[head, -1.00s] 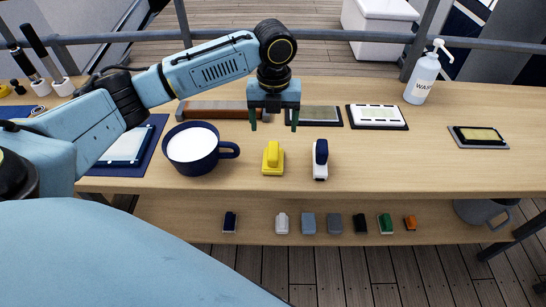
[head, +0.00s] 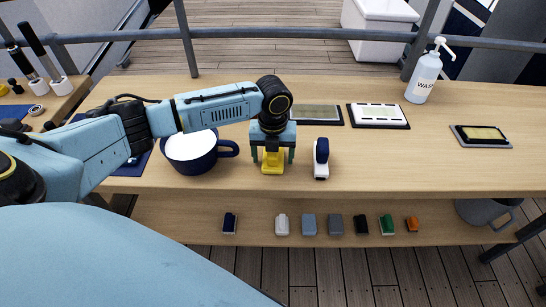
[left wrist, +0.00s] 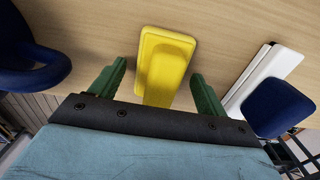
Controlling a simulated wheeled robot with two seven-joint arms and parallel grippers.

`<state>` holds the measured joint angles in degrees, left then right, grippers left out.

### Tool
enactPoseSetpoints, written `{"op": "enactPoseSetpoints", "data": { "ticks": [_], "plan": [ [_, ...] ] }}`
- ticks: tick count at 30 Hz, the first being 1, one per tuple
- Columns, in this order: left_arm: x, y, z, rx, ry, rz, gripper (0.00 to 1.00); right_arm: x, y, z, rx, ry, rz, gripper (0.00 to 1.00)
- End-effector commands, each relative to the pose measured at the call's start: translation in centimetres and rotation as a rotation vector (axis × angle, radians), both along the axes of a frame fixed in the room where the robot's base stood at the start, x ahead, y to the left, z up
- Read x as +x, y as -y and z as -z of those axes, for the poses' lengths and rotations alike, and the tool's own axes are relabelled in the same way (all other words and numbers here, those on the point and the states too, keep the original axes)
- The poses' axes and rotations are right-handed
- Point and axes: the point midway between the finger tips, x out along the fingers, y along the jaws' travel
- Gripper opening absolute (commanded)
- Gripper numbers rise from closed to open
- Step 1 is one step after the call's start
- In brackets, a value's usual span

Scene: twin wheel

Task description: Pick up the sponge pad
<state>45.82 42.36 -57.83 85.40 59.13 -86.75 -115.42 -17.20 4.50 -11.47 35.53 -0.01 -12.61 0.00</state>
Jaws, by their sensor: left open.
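A yellow pad with a raised grip (head: 272,168) stands on the tabletop, between the blue mug and a white block with a dark blue grip; it looks like the sponge pad. It also shows in the left wrist view (left wrist: 167,62). My left gripper (head: 273,160) is open above it and hides part of its top in the head view. In the left wrist view the green fingers (left wrist: 158,72) stand apart on both sides of the yellow pad, with gaps to each. My right gripper is in neither view.
The blue mug (head: 200,150) with white contents stands left of the yellow pad. The white block with dark blue grip (head: 321,160) is close on its right. Flat trays (head: 379,116) and a pump bottle (head: 423,78) are behind. A lower shelf (head: 260,206) holds several small blocks.

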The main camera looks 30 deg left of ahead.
Motion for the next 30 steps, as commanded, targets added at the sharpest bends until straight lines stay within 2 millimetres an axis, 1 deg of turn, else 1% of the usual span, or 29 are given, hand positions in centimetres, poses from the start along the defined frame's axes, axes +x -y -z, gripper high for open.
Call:
{"op": "enactPoseSetpoints", "data": {
  "ticks": [7,18,26,29,30],
  "plan": [
    [0.0,0.0,0.2,0.000,0.001,0.000,0.75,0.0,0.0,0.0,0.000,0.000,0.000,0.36],
    [0.0,0.0,0.2,0.000,0.001,-0.001,0.27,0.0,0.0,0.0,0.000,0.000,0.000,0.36],
    [0.0,0.0,-0.1,0.000,0.002,-0.001,0.26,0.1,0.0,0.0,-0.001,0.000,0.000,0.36],
    [0.1,0.0,-1.2,-0.001,0.005,-0.001,0.26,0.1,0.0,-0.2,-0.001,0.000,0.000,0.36],
    [0.1,-0.1,-1.9,0.000,0.004,-0.001,0.26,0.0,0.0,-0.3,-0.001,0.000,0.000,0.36]
  ]
}}
